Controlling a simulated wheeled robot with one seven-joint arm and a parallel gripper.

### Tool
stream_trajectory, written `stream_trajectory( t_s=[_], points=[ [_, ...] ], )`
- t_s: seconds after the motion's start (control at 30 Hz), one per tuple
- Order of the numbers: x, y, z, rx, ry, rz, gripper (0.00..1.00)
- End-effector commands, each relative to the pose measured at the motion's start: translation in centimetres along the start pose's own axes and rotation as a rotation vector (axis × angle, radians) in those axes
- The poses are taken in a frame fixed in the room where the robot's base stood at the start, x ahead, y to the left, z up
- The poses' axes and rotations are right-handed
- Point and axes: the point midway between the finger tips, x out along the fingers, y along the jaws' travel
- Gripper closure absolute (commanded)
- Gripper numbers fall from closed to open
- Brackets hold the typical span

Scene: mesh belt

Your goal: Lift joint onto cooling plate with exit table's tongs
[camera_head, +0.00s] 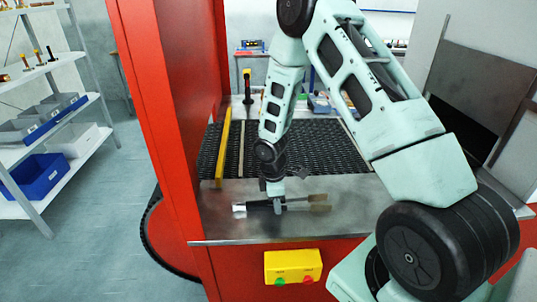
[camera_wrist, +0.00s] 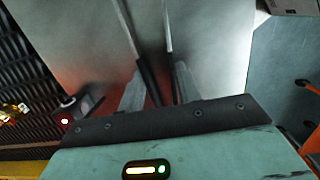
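In the wrist view, the two metal arms of the tongs (camera_wrist: 126,28) run upward from black handles. The fingers of my gripper (camera_wrist: 159,72) stand apart, one on each outer side of the handles. I cannot tell whether they press on them. A small gold piece (camera_wrist: 12,111) at the belt may be the joint. I cannot identify the cooling plate.
The black mesh belt (camera_head: 335,150) lies behind the table, with a yellow rail (camera_head: 223,150) on its left. A red machine frame (camera_head: 165,110) rises at left. A yellow button box (camera_head: 293,266) is on the front. A small dark block with a red light (camera_wrist: 70,119) sits near the belt.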

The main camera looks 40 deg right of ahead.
Motion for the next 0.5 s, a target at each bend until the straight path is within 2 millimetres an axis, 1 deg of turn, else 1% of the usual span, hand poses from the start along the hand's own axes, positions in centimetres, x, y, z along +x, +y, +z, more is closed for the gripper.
stream_trajectory(
  t_s=[0.17, 0.5],
  points=[
    [-2.1, 0.0, 0.2, 0.000, 0.000, 0.001, 0.68],
    [-7.0, 0.0, 0.7, 0.001, 0.001, 0.001, 0.68]
  ],
)
